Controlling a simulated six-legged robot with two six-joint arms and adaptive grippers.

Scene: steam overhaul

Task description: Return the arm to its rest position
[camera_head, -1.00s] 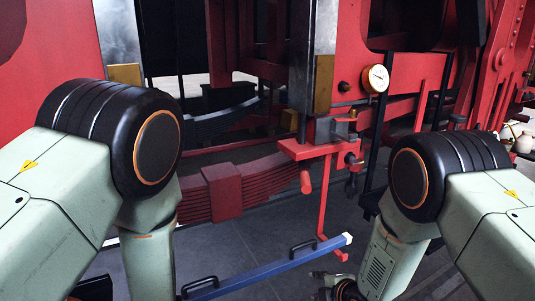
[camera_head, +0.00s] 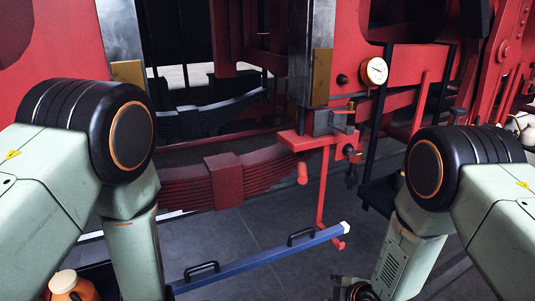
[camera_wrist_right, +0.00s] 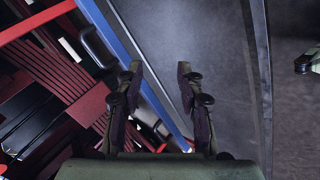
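My right gripper (camera_wrist_right: 160,68) is open in the right wrist view. Its two dark fingers stand apart with nothing between them, over grey floor. In the head view my right arm hangs down on the right, and only a dark part of its wrist end shows at the bottom edge. My left arm comes in from the left and bends down. Its gripper is below the picture and hidden.
A blue bar (camera_head: 262,262) with black handles lies ahead, between my arms. Red leaf springs (camera_head: 260,170), a red bracket (camera_head: 315,138) and a gauge (camera_head: 374,71) stand beyond. An orange container (camera_head: 72,287) is at lower left. Grey floor (camera_head: 235,235) shows between.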

